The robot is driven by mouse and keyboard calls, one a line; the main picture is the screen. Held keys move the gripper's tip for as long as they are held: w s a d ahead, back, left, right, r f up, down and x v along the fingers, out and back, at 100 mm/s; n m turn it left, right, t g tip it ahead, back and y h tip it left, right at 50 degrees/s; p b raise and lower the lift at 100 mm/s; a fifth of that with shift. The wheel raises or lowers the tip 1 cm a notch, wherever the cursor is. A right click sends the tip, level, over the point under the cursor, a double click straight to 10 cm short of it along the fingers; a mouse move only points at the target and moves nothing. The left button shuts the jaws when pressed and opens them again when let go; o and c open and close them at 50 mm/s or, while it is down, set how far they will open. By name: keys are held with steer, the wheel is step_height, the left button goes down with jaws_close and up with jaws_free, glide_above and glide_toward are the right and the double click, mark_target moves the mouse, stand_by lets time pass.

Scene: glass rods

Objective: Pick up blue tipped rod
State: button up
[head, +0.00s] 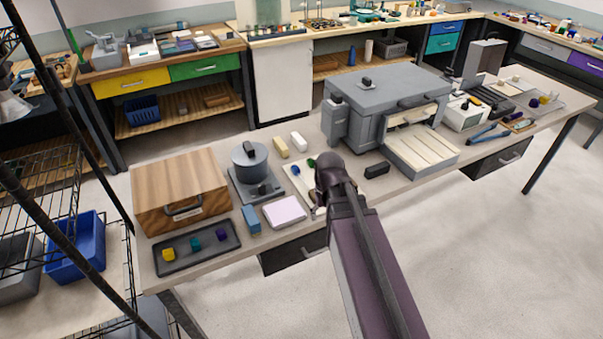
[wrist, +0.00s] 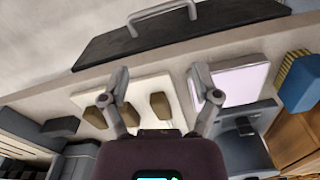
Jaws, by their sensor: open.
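A small blue tip (head: 295,169) shows at the left of a pale board (head: 301,184) on the bench, beside a green tip (head: 311,162). I cannot make out a clear rod under the blue tip. My gripper (wrist: 162,84) is open and empty above this board, which also shows in the wrist view (wrist: 146,85). A brown block (wrist: 160,106) lies between the fingers in that picture. Two more brown pieces (wrist: 95,117) lie at or beside the left finger. No blue tip shows in the wrist view. In the head view, my arm hides the board's right part and my fingertips.
Left of the board are a white-lilac pad (head: 284,212), a blue block (head: 251,219), a grey round device (head: 250,163) and a wooden box (head: 181,189). A dark tray (head: 197,248) holds yellow, teal and purple pieces. A large grey machine (head: 385,95) stands behind right.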

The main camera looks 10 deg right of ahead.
mark_target(313, 192)
steer(key=w+r+n+p, duration=0.3)
steer(key=w+r+p, duration=0.4)
steer(key=w, duration=0.7)
steer(key=shift+a+r+p, duration=0.35)
steer(key=shift+a+r, duration=0.05)
steer(key=shift+r, duration=0.5)
steer(key=shift+s+f, duration=0.1)
steer(key=shift+f, duration=0.05)
step_height(313, 192, down, 8)
steer(key=b, duration=0.8)
steer(key=shift+f+b, duration=0.2)
steer(key=shift+b, duration=0.15)
steer(key=shift+f, duration=0.15)
steer(key=shift+d+f+b, duration=0.1)
steer(key=shift+f+b, duration=2.35)
steer(key=shift+b, duration=0.15)
jaws_close()
